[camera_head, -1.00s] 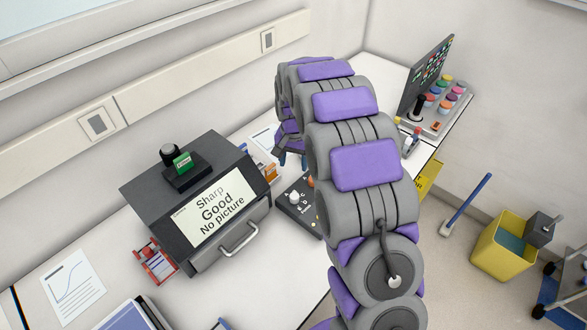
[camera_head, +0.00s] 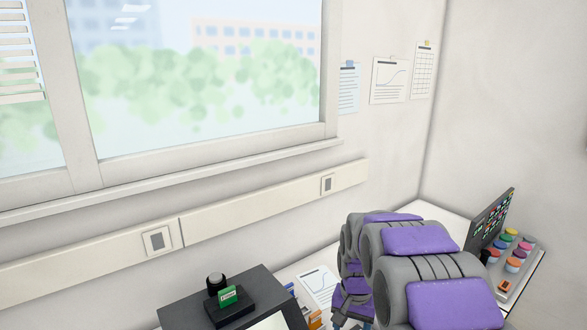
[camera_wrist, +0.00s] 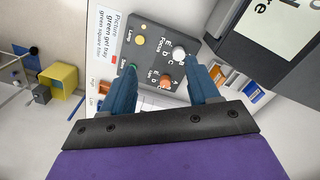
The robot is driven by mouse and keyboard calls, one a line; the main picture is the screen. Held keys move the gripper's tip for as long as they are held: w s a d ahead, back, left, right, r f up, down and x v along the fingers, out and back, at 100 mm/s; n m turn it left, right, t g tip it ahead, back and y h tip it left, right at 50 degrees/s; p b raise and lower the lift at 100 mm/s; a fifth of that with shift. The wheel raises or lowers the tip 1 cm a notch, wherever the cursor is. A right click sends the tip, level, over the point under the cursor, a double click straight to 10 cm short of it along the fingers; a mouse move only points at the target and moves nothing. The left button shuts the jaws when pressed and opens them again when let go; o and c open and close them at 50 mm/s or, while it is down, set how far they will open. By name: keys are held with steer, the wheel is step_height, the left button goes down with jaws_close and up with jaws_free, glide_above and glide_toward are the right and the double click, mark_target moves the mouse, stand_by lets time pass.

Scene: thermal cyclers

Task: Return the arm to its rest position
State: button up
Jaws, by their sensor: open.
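My arm (camera_head: 420,270), grey with purple pads, reaches over the bench at the lower right of the head view. In the wrist view my gripper (camera_wrist: 160,70) is open, its two blue fingers apart with nothing between them. A dark control box (camera_wrist: 158,45) with white, orange and yellow knobs shows beyond the fingertips. In the head view the gripper hangs at the bottom edge, mostly hidden by the arm, and the control box is out of the picture.
A dark machine (camera_head: 190,310) stands left of the arm with a green-labelled block (camera_head: 228,295) on top. A dark screen (camera_head: 492,218) and a rack of coloured pots (camera_head: 513,265) are at the right. A wall rail (camera_head: 270,205) runs behind the bench.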

steer(key=s+n+g+b, duration=0.1)
steer(key=s+n+b, duration=0.3)
steer(key=s, duration=3)
steer(key=shift+s+f+n+b, duration=0.2)
steer(key=shift+n+b, duration=0.1)
steer(key=shift+b, duration=0.6)
